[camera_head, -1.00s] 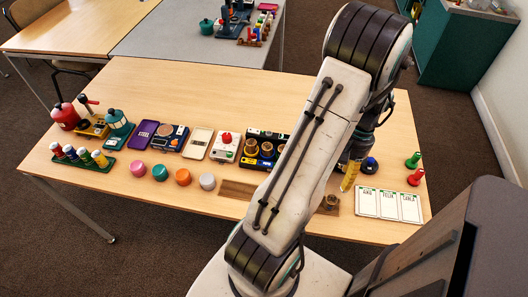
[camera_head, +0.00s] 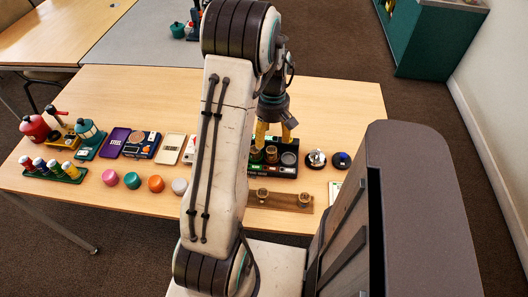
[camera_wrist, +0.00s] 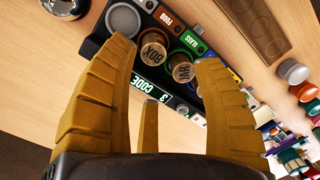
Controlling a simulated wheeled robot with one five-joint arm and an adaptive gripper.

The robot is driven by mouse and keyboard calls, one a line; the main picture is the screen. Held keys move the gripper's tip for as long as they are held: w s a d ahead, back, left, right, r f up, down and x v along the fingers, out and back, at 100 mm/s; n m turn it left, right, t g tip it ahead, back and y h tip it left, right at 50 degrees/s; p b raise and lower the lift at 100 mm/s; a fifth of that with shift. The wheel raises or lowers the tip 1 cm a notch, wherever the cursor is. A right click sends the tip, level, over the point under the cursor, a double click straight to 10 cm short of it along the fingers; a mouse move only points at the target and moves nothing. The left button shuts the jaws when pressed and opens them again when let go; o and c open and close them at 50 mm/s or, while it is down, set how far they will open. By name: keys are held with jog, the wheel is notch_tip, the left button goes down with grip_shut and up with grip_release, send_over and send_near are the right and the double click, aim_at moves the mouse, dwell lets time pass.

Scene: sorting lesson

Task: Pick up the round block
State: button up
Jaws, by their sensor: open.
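Several round things are in view, and I cannot tell for certain which is the task's round block. Two round wooden blocks, one marked BOX (camera_wrist: 152,52) and one marked JAR (camera_wrist: 182,70), stand in a black sorting tray (camera_wrist: 96,42). In the head view the tray (camera_head: 284,171) is partly behind my arm, with a wooden block (camera_head: 271,155) in it. My gripper (camera_wrist: 166,62) is open above the tray, yellow fingers apart and nothing between them. In the wrist view both blocks show in the gap between the fingers. The head view shows my gripper (camera_head: 275,134) at the tray's back.
A brown board (camera_head: 282,201) with round shapes lies in front of the tray. Coloured pucks (camera_head: 132,180) and a row of small devices stand left. The back of the table is clear.

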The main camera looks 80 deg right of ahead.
aim_at(272, 149)
jog(key=n, duration=0.5)
jog(key=shift+d, duration=0.2)
jog(key=shift+f, duration=0.9)
jog(key=shift+s+f, duration=0.2)
jog(key=shift+f, duration=2.6)
jog(key=c, duration=1)
